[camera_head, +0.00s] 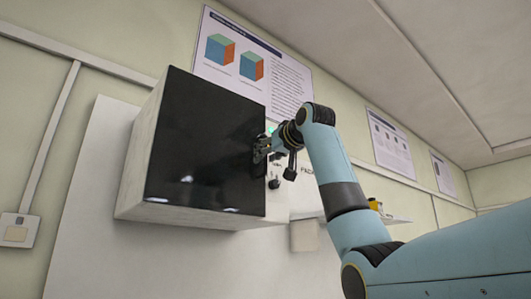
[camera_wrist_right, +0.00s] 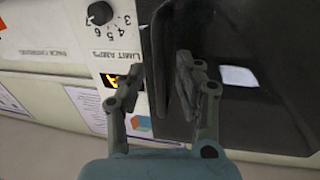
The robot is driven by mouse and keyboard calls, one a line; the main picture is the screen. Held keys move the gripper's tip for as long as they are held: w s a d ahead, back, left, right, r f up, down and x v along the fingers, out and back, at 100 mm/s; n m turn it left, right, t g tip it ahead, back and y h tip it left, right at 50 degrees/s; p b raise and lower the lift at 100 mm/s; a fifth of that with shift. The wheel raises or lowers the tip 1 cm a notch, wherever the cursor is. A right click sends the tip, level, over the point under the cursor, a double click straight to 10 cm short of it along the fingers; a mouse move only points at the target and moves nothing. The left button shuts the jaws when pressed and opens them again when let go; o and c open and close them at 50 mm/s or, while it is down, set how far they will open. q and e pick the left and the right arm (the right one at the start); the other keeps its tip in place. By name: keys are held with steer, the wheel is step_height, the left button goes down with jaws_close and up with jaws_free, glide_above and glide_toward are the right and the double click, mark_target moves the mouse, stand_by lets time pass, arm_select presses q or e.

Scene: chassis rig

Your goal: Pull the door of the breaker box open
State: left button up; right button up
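The breaker box (camera_head: 137,165) is a pale box on the wall panel in the head view, with a glossy black door (camera_head: 205,145) on its front. The door looks shut against the box. My right gripper (camera_head: 261,150) is at the door's right edge, about mid-height. In the right wrist view my right gripper (camera_wrist_right: 160,75) has its two fingers apart. The black door (camera_wrist_right: 240,40) fills the right side there, and a dark edge or handle part lies between or just behind the fingers. Contact is not clear. My left gripper is not in view.
Posters (camera_head: 250,65) hang on the wall behind. A wall switch (camera_head: 17,232) is at far left. The space in front of the door looks clear.

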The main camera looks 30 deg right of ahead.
steer(key=shift+w+d, duration=0.1)
steer(key=shift+w, duration=0.45)
jaws_close()
